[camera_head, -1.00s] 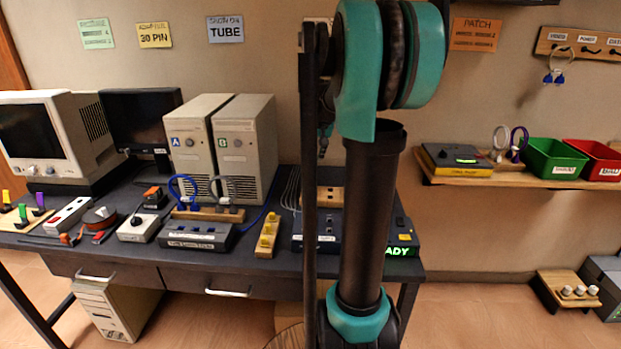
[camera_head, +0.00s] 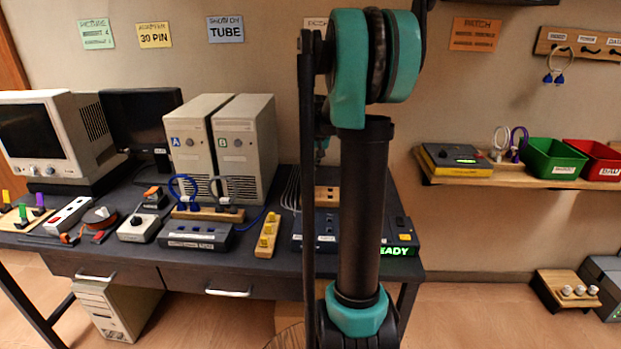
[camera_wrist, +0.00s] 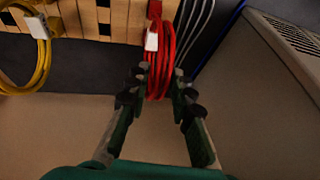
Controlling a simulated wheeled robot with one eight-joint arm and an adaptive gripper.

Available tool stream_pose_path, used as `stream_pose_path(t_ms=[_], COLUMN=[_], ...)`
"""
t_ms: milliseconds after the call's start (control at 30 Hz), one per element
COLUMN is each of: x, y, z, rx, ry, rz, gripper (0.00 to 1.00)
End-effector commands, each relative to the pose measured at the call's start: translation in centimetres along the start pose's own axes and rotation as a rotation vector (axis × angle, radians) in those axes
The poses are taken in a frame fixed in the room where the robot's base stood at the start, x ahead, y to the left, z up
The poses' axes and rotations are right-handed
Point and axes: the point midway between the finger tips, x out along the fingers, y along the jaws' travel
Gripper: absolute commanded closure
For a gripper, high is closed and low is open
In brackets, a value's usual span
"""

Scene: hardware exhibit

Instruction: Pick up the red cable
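The red cable (camera_wrist: 160,62) hangs as a coiled loop with a white tag in the wrist view, at the top middle, in front of a slatted wooden piece. My gripper (camera_wrist: 162,80) is open, with one dark fingertip on each side of the loop's lower part. The fingers stand apart; I cannot tell whether either touches the cable. In the head view my arm hides the red cable, and only a little of my gripper shows behind the arm.
A yellow cable coil (camera_wrist: 35,50) hangs to the left, and grey cables (camera_wrist: 193,30) run close on the right. A beige computer case (camera_wrist: 275,70) stands at the right. The dark desk (camera_head: 130,255) holds many devices, including two computer towers and a monitor.

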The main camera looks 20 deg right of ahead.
Motion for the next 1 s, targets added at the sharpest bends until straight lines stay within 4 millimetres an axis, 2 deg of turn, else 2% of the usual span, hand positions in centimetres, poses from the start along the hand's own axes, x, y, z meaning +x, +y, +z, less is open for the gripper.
stream_pose_path(t_ms=[33, 133, 733, 867, 1000], x=[0.0, 0.0, -0.3, -1.3, -3.4], y=[0.0, 0.0, -0.1, -0.3, -0.7], z=[0.0, 0.0, -0.1, -0.5, -1.4], rx=[0.0, 0.0, 0.0, 0.0, 0.0], ry=[0.0, 0.0, 0.0, 0.0, 0.0], rz=[0.0, 0.0, 0.0, 0.0, 0.0], gripper=[0.87, 1.0, 1.0, 1.0, 1.0])
